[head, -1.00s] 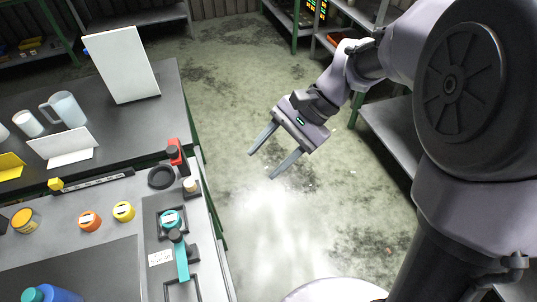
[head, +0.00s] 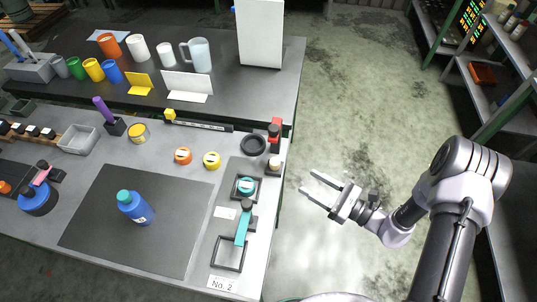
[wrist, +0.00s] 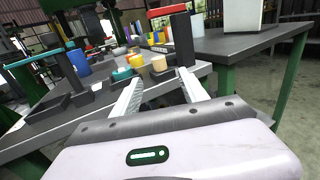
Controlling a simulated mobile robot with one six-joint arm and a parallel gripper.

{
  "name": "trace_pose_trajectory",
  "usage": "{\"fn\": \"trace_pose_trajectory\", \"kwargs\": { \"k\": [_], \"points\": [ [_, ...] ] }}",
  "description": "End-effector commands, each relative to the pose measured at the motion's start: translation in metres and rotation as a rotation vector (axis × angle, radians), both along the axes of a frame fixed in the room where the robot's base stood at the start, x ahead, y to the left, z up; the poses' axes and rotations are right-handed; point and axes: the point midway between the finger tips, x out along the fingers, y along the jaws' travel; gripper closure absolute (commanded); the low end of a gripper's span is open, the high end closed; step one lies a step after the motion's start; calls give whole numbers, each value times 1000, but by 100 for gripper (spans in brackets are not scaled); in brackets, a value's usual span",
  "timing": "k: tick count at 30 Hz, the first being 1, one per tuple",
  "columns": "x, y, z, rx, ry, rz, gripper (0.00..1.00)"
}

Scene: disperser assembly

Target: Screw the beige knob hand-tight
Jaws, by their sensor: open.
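The beige knob (head: 275,161) stands upright on a dark base near the right edge of the bench, below the red-handled part. It also shows in the wrist view (wrist: 158,63), beyond and between my fingertips. My gripper (head: 308,182) is open and empty, to the right of the bench edge, with its fingers toward the bench. In the wrist view its two fingers (wrist: 160,76) are spread apart with a clear gap from the knob. What lies under the knob is hidden.
A black ring (head: 253,144) and a red-handled part (head: 275,128) are close behind. The floor (head: 335,130) right of the bench is free.

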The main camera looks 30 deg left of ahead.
Motion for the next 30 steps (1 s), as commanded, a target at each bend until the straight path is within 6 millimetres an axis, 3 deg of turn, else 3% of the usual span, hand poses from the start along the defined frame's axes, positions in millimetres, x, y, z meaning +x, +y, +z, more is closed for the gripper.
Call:
{"fn": "trace_pose_trajectory", "kwargs": {
  "k": [12, 18, 24, 30],
  "points": [
    [10, 102, -1, -1, -5, 10, 49],
    [14, 142, -1, 0, -4, 8, 49],
    [17, 161, 0, -1, -3, 7, 49],
    [18, 163, 1, -1, -2, 5, 49]
  ]
}}
